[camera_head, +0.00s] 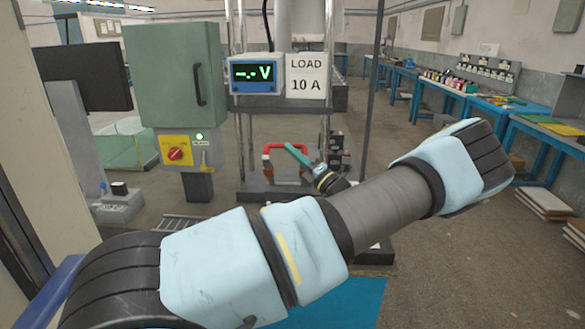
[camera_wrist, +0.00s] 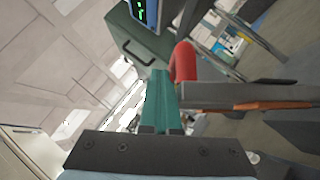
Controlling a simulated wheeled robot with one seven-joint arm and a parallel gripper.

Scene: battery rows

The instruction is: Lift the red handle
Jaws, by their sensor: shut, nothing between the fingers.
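The red handle (camera_head: 272,147) is a U-shaped bar standing on the dark frame below the voltage display in the head view. My gripper (camera_head: 288,147) has teal fingers and crosses in front of the handle's right part. In the wrist view the teal fingers (camera_wrist: 160,73) lie together, with nothing held between them. The red handle (camera_wrist: 183,62) shows just right of the fingertips there, curving down to a grey bar. I cannot tell whether the fingers touch it.
A green cabinet (camera_head: 173,75) and a yellow panel (camera_head: 178,149) with a red knob stand left of the handle. The display (camera_head: 254,74) and the LOAD 10 A sign (camera_head: 306,76) are above it.

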